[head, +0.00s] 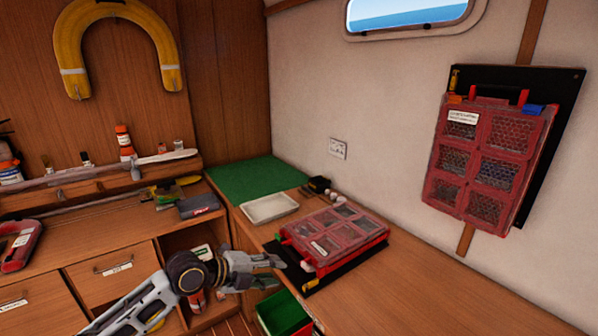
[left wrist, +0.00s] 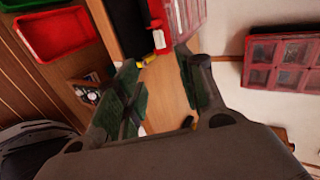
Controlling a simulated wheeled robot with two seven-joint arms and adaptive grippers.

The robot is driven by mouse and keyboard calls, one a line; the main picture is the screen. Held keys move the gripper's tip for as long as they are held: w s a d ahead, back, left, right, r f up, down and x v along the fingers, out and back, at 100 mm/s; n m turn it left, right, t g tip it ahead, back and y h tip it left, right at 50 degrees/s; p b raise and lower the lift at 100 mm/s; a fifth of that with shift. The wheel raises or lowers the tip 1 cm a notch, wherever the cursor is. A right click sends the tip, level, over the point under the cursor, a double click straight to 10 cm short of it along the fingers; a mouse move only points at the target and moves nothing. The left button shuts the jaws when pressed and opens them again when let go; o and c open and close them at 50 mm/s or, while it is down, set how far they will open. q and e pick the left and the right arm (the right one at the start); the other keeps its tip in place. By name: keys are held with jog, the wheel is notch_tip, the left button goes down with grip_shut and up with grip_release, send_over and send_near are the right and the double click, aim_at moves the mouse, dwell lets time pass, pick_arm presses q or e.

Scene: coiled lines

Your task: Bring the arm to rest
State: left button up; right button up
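My left gripper (head: 280,272) reaches in from the lower left, in front of the bench's front edge and just left of a red compartment case (head: 335,236) with clear lids. In the left wrist view its two green-padded fingers (left wrist: 160,92) stand apart with bare wood seen between them. Nothing shows between the fingers. The red case also shows at the top of the left wrist view (left wrist: 186,14), beyond the fingertips. The case lies on a black board (head: 312,281) on the bench. My right gripper is in neither view.
A green bin (head: 285,314) stands low beside the bench, under my left gripper. A white tray (head: 270,208) and green mat (head: 255,180) lie farther back. Another red case (head: 490,160) hangs on the right wall. The bench's right part (head: 440,290) is clear.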

pick_arm(q)
jog(key=w+a+f+n+t+y, duration=0.3)
jog(key=w+a+f+n, duration=0.2)
jog(key=w+a+n, duration=0.6)
jog(key=w+a+f+n+t+y, duration=0.35)
jog(key=w+a+n, duration=0.35)
jog(key=a, duration=0.6)
jog(key=s+a+f+n+g+y, duration=0.15)
jog(key=a+f, duration=0.25)
jog(key=f, duration=0.4)
jog(key=s+a+f+n+y, duration=0.25)
jog(key=a+f, duration=0.25)
jog(key=f, duration=0.3)
jog(key=s+a+f+n+g+y, duration=0.15)
jog(key=a+f, duration=0.25)
jog(key=f, duration=0.4)
jog(key=s+d+f+g, duration=0.1)
jog(key=s+f+g, duration=0.4)
jog(key=s+f, duration=2.2)
jog(key=s+d+f+g, duration=0.1)
jog(key=s+d+f, duration=0.2)
jog(key=s, duration=0.8)
jog(key=s+d+f+n+g+h, duration=0.1)
jog(key=s+d+f+g, duration=0.1)
jog(key=s+d+f, duration=0.2)
jog(key=s+d+f+n+g+h, duration=0.1)
jog(key=s+d+f, duration=0.3)
jog(key=s, duration=1.5)
jog(key=d, duration=0.4)
jog(key=shift+d, duration=0.25)
